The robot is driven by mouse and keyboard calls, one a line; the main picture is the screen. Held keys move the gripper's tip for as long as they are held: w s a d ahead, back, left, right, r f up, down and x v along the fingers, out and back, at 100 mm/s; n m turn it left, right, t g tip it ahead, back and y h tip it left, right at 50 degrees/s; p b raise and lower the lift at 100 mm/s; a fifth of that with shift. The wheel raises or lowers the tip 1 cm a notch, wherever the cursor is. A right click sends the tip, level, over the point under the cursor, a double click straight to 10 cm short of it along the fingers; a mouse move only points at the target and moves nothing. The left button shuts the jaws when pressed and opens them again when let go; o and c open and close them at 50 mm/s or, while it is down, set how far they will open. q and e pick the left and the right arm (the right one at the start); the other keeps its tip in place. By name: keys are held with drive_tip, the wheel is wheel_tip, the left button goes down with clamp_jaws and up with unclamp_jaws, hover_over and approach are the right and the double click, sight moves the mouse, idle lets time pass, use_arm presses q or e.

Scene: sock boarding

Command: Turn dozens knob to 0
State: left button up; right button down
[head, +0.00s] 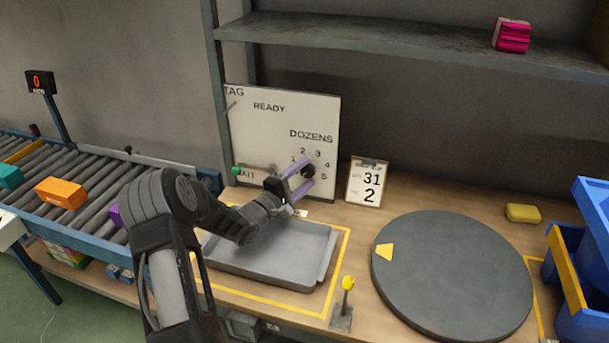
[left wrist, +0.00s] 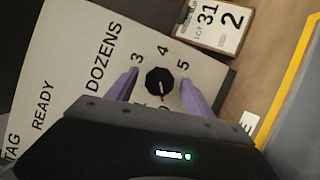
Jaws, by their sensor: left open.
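The dozens knob (left wrist: 159,81) is a small black dial on the white panel (head: 255,130), under the word DOZENS. In the left wrist view the digits 3, 4 and 5 show around it, and a small reddish mark shows at its lower edge. In the head view 1 to 5 are readable; I cannot see the 0. My left gripper (head: 301,180) is open, with its purple fingers on either side of the knob. In the left wrist view the gripper (left wrist: 159,90) shows gaps between fingers and knob. My right gripper is not in view.
A card (head: 367,182) reading 31 and 2 stands right of the panel. A grey tray (head: 262,262) lies below my left arm. A dark turntable (head: 452,275), a yellow-topped lever (head: 343,305) and a blue bin (head: 578,265) are to the right. A roller conveyor (head: 95,180) is left.

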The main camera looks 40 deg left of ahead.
use_arm(q)
drive_tip(key=s+b, duration=0.1)
drive_tip(key=s, duration=0.6)
drive_tip(key=shift+s+a+f, duration=0.2)
drive_tip(key=shift+f, duration=0.1)
